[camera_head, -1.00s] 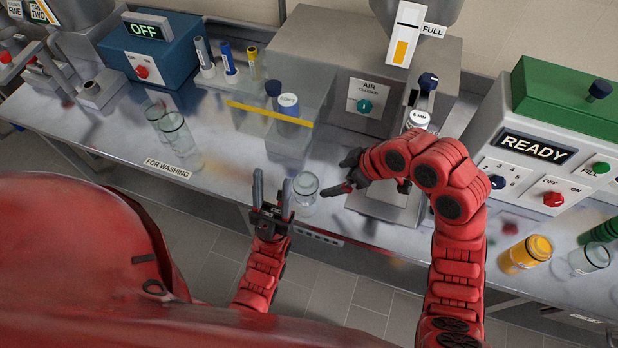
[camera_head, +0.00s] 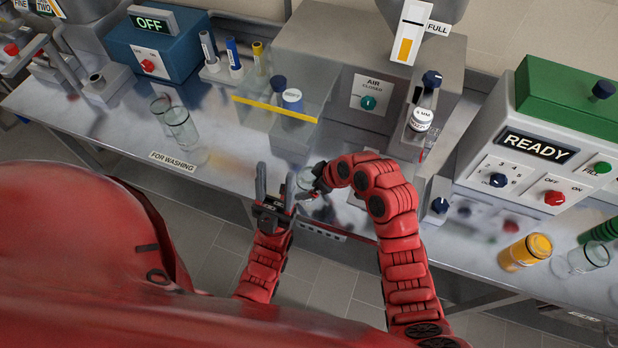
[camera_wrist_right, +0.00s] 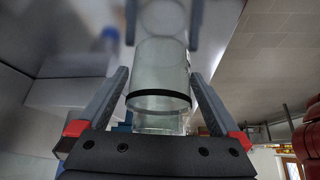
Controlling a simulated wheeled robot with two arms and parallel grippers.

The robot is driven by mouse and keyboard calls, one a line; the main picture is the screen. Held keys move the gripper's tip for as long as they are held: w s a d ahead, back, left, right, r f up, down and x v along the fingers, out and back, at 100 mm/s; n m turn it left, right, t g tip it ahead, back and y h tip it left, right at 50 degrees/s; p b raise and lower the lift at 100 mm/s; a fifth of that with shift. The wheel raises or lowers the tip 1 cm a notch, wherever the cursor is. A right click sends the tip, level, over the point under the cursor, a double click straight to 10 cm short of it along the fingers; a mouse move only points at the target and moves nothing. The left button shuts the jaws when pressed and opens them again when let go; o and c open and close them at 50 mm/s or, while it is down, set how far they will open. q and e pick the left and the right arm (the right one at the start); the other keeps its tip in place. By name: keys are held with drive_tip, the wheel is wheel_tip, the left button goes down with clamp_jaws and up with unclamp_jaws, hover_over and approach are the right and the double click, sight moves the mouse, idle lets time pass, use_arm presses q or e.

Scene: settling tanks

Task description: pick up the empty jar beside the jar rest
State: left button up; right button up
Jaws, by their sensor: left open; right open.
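The clear empty jar (camera_head: 306,181) stands near the bench's front edge, mostly hidden by my right gripper in the head view. In the right wrist view the jar (camera_wrist_right: 160,78) is between the two fingers, with a dark band around it and a gap visible on each side. My right gripper (camera_head: 318,183) is open at the jar; its fingers also show in the right wrist view (camera_wrist_right: 160,72). My left gripper (camera_head: 275,178) is open and empty, pointing up just left of the jar. I cannot tell which part is the jar rest.
A clear guarded box with a yellow strip (camera_head: 275,109) stands behind the jar. Two clear glasses (camera_head: 181,128) stand left, by the "FOR WASHING" label (camera_head: 172,162). A labelled white-and-dark jar (camera_head: 421,119) is behind my right arm.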

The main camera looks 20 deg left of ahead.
drive_tip(key=shift+a+f, duration=0.2)
drive_tip(key=shift+f, duration=0.25)
drive_tip(key=c, duration=1.3)
drive_tip(key=shift+r, duration=0.1)
